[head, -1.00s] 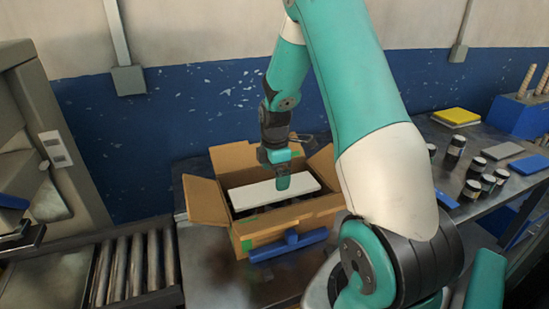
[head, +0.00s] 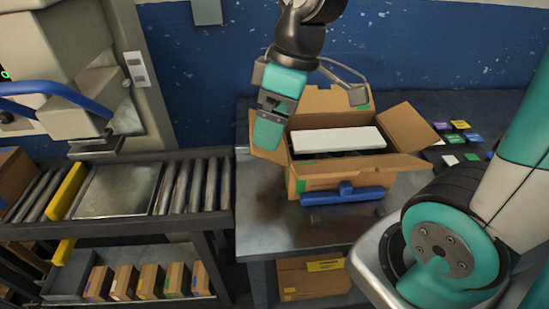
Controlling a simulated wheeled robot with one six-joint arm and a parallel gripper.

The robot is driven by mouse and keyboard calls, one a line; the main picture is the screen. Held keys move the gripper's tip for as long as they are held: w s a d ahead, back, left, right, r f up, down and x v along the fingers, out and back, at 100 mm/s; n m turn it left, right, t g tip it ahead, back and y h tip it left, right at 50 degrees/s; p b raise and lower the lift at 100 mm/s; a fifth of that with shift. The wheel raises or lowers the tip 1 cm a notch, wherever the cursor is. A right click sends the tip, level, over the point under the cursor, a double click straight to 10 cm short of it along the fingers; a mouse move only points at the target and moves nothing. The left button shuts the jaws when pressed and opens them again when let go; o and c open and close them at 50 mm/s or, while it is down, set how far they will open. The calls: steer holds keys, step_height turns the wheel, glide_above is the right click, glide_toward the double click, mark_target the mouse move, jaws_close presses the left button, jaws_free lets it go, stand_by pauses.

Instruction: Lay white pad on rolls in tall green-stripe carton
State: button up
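The white pad (head: 338,140) lies flat inside the open carton (head: 340,180), toward its back side. Dark shapes, which may be rolls, show in a narrow strip in front of the pad; they are too small to make out. The carton is brown with green marks on its front and its flaps are folded outward. My gripper (head: 267,133) hangs at the carton's left side, in front of the left flap and apart from the pad. Its teal fingers are seen side-on, so I cannot tell whether they are open or shut. No object shows in them.
A blue tool (head: 345,194) lies on the metal table (head: 275,215) before the carton. A roller conveyor (head: 190,187) adjoins at left, with small boxes (head: 150,281) on a shelf below. Another carton (head: 310,278) sits under the table. Coloured pads (head: 455,138) lie at right.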

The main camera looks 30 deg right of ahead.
steer(key=s+a+r+m+y, duration=0.1)
steer(key=s+a, duration=0.5)
steer(key=s, duration=0.4)
steer(key=shift+a+r+m+g, duration=0.15)
steer(key=shift+a+m+g, duration=0.25)
steer(key=shift+w, duration=0.1)
steer(key=shift+c, duration=0.2)
